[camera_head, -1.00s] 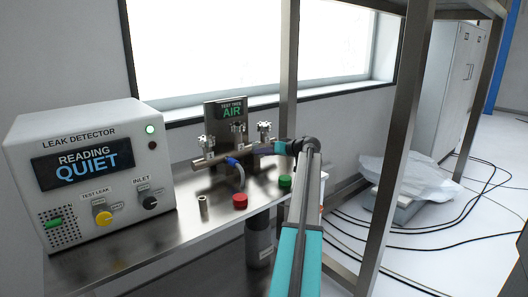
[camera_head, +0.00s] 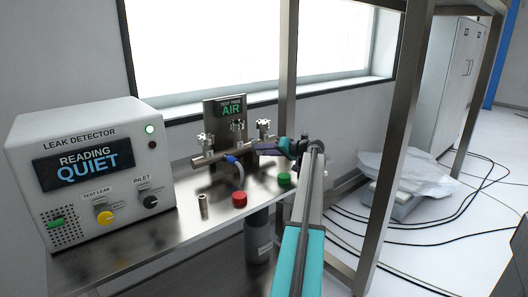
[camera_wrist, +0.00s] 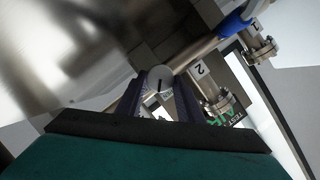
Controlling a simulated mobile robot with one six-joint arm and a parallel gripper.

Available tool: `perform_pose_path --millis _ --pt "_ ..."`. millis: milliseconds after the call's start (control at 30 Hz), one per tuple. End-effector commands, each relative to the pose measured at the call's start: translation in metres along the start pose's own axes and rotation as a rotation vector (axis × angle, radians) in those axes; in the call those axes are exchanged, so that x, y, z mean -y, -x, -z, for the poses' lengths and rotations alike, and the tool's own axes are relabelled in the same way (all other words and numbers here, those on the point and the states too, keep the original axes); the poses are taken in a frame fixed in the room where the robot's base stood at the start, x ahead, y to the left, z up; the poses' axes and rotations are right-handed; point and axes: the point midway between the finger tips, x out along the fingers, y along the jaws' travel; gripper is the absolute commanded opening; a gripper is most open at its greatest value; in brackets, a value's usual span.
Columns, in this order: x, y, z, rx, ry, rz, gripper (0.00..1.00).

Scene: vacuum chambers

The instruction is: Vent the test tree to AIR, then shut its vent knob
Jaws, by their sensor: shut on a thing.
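The test tree (camera_head: 212,158) is a metal pipe manifold on the steel bench, with upright valves and a blue fitting. The sign (camera_head: 231,108) behind it reads TEST TREE AIR in green. My gripper (camera_head: 258,147) reaches in from the right to the right end of the tree. In the wrist view, my dark fingers (camera_wrist: 158,90) are shut on a round pale knob (camera_wrist: 159,75) with a dark line on its face, at the end of the pipe. Valve tags 1 and 2 (camera_wrist: 199,70) show beyond it. In the head view the knob is hidden by my gripper.
The leak detector (camera_head: 90,165) at the left reads QUIET and has a green light. A red cap (camera_head: 239,199), a green cap (camera_head: 284,179) and a small metal cylinder (camera_head: 203,205) stand near the bench's front. A steel frame post (camera_head: 394,150) stands right of my arm.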

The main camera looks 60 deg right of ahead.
Motion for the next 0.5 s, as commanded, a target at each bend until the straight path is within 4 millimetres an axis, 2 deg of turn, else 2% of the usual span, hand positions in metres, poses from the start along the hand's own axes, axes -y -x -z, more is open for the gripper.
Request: perform_pose_path --millis 67,100,200,500 --pt "0.0001 -0.0001 -0.0004 0.000 0.001 0.000 0.11" --pt "0.0001 -0.0001 -0.0004 0.000 0.001 0.000 0.39" --pt "0.0000 -0.0001 -0.0003 0.000 0.001 0.000 0.52" --pt "0.0000 0.0005 0.0000 0.000 0.002 -0.001 0.52"
